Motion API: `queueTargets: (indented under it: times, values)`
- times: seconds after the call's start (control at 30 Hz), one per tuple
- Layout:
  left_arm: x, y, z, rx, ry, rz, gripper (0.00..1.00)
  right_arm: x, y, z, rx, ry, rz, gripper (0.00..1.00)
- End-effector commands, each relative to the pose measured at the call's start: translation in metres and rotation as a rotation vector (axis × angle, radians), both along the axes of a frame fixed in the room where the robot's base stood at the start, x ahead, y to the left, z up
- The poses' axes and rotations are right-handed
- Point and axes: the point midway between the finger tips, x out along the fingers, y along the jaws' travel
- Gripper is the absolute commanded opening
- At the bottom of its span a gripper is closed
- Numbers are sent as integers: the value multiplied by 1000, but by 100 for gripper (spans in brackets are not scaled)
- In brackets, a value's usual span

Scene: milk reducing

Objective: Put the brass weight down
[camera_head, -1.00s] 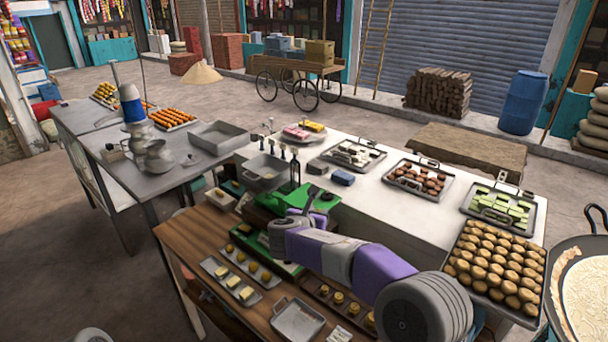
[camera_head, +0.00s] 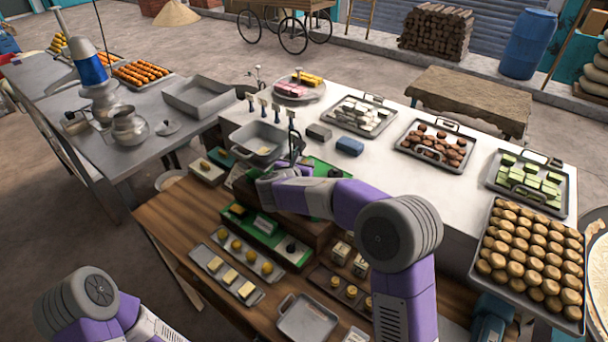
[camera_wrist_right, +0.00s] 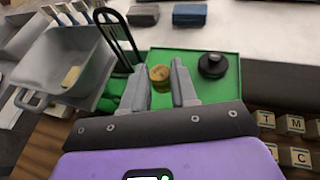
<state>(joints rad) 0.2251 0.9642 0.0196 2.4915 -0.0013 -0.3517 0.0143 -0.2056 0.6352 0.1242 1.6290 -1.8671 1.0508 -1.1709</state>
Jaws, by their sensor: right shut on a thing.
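The brass weight (camera_wrist_right: 160,77) is a small golden disc-topped piece between the fingers of my right gripper (camera_wrist_right: 163,86) in the right wrist view. The gripper is shut on it, above or at a green board (camera_wrist_right: 215,96); contact with the board cannot be told. A black weight (camera_wrist_right: 212,65) stands on the same board, to the right. In the head view my right gripper (camera_head: 268,184) is over the back of the wooden table, and the brass weight is hidden there. Part of my left arm shows at lower left; its gripper is out of view.
A grey pan (camera_wrist_right: 62,62) with a pale piece in it and a black upright loop (camera_wrist_right: 119,36) stand left of the fingers. Lettered blocks (camera_wrist_right: 290,123) lie at right. In the head view, small trays (camera_head: 240,272) and an empty square tray (camera_head: 306,318) stand on the wooden table (camera_head: 165,215).

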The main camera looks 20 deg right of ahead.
Motion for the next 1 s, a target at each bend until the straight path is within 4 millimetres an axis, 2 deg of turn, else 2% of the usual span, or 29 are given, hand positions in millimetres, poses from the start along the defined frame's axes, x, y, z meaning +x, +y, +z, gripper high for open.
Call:
queueTargets:
  times: [0.1, 0.23, 0.67, 0.7, 0.87, 1.0]
  values:
    - [0, 0, -1, 0, -1, 0, 43, 0, 0, -23, 0, 5, 0, 0]
    - [0, 0, -1, 0, -1, 0, 43, 0, 0, -38, -1, 2, 1, 0]
    - [0, 0, -6, 0, -1, 0, 43, 0, 0, -44, 1, -2, 1, 0]
    - [0, 0, -6, 0, -1, 0, 43, 0, 0, -44, 0, 0, 0, 31]
    - [0, 0, -5, 0, -1, 0, 43, 0, 0, -43, 0, 0, 0, 53]
    - [0, 0, -5, 0, -1, 0, 43, 0, 0, -43, 0, 0, 0, 53]
